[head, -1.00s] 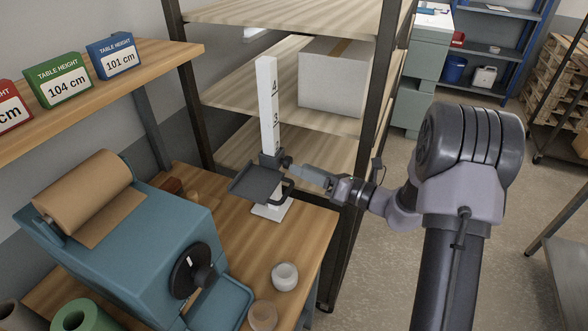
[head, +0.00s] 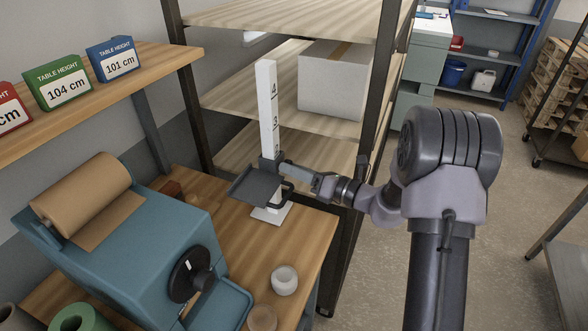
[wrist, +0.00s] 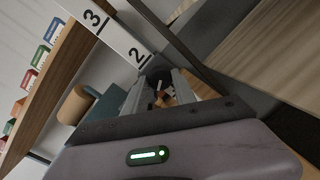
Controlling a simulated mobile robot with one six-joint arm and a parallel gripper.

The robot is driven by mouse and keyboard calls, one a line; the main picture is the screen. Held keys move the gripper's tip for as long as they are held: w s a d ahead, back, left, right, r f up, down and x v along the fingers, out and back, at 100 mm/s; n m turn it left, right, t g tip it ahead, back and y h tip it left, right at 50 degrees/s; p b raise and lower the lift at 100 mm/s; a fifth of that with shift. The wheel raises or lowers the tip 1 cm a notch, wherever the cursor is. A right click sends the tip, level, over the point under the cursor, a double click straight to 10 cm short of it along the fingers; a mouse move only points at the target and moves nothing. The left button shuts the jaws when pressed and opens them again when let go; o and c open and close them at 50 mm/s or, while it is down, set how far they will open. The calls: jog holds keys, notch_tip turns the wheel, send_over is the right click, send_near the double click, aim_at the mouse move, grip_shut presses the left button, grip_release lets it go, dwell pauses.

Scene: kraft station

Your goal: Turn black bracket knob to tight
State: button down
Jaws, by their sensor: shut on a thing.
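A white upright post (head: 267,105) with black numbers stands on a white base (head: 271,213) on the wooden bench. A black bracket (head: 258,187) with a flat dark plate sits low on the post, just below the number 2. My gripper (head: 283,169) reaches in from the right, level with the bracket's clamp. In the wrist view my gripper (wrist: 158,90) has one finger on each side of the black bracket knob (wrist: 159,76) and is shut on it. The knob is mostly hidden by the fingers in the head view. I cannot tell how tight it is.
A teal paper-roll dispenser (head: 135,245) fills the bench's left side. A shelf rack with a dark upright (head: 372,110) and a white box (head: 335,80) stands close behind my arm.

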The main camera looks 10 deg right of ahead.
jog(key=shift+r, duration=0.15)
jog(key=shift+r+m+g+p, duration=0.1)
jog(key=shift+m+g+p, duration=0.5)
jog(key=shift+m+p, duration=3.1)
jog(key=shift+r+m+g+p, duration=0.1)
jog(key=shift+m+g+p, duration=0.5)
jog(key=shift+m+p, duration=3.05)
jog(key=shift+f+n+p, duration=0.1)
jog(key=shift+n+p, duration=0.85)
jog(key=shift+p, duration=0.25)
jog(key=c, duration=1.1)
grip_release()
jog(key=shift+o, duration=0.2)
